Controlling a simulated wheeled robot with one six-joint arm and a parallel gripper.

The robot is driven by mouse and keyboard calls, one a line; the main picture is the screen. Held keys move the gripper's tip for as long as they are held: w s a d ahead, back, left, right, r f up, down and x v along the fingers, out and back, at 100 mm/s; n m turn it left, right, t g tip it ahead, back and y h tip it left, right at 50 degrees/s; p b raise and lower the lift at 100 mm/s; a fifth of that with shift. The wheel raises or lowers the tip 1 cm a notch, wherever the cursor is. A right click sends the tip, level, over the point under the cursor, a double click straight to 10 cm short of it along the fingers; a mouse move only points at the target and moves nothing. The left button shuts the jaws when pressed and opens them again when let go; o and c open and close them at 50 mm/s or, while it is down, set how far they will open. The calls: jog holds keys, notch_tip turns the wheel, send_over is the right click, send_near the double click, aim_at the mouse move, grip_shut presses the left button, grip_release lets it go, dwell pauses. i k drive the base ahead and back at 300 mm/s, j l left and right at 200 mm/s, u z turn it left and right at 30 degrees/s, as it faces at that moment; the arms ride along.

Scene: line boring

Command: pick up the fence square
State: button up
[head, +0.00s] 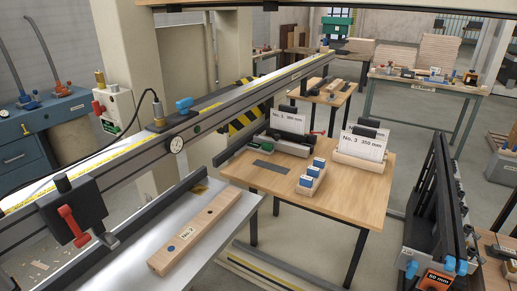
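I cannot surely tell which thing is the fence square. A thin dark flat piece (271,168) lies on the wooden side table (238,174), left of a small wooden block with blue-topped pieces (311,178). A long dark fence bar (140,228) runs along the metal machine table (222,240), with a small brass-coloured piece (199,189) near its far end. My gripper is not in view.
A wooden workpiece (205,230) lies on the machine table. Card holders marked No. 1 (290,124) and No. 3 (363,144) stand at the side table's back. A dark rack (437,190) stands at right. Floor between is open.

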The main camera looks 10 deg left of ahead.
aim_at(267, 148)
jog(key=i+u, duration=0.3)
jog(key=i, duration=0.15)
jog(key=i+l+u, duration=0.25)
jog(key=i, duration=0.2)
jog(key=i+l+u, duration=0.3)
jog(key=i, duration=0.15)
jog(key=j, duration=0.1)
